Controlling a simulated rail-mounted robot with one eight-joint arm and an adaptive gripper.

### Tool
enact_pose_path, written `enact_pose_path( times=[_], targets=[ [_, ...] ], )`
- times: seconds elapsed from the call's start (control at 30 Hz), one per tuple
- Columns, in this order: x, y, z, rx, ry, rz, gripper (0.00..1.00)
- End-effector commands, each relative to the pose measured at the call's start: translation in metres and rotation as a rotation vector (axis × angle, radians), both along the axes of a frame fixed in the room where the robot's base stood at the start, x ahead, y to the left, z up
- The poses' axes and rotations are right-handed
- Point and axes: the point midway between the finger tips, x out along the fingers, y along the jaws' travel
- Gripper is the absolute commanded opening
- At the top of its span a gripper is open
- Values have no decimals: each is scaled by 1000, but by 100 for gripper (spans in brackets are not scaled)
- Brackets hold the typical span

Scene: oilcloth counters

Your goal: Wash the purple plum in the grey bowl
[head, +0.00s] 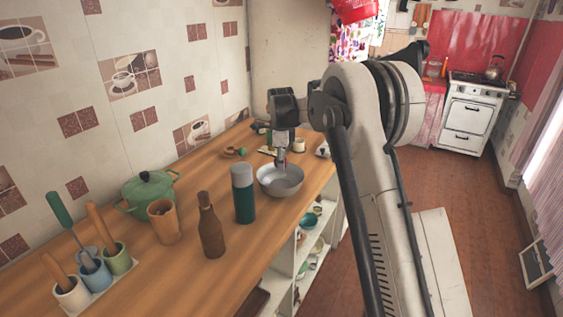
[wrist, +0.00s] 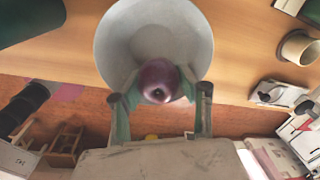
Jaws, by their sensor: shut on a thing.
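The grey bowl (head: 280,182) stands upright on the wooden counter near its right edge. The purple plum (wrist: 158,80) shows in the wrist view between the fingers of my gripper (wrist: 161,93), which is shut on it. Behind the plum, the bowl's pale inside (wrist: 150,35) fills the upper middle of that view. In the head view my gripper (head: 281,158) points down over the bowl, its tips at about rim height. The plum is too small and covered to make out clearly there. I cannot tell whether it touches the bowl.
A dark green flask (head: 243,195) with a grey cap stands just left of the bowl. A brown bottle (head: 211,228), a wooden cup (head: 164,222) and a green pot (head: 150,192) stand further left. A cream cup (head: 299,146) and small items are behind. Open shelves lie below the counter edge.

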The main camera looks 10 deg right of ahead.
Motion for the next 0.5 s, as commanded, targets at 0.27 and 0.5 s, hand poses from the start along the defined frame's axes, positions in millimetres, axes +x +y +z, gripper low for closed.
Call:
enact_pose_path(
  times=[0.27,0.5],
  targets=[
    [0,0,0,0,0,0,8],
    [0,0,10,0,0,0,8]
  ],
)
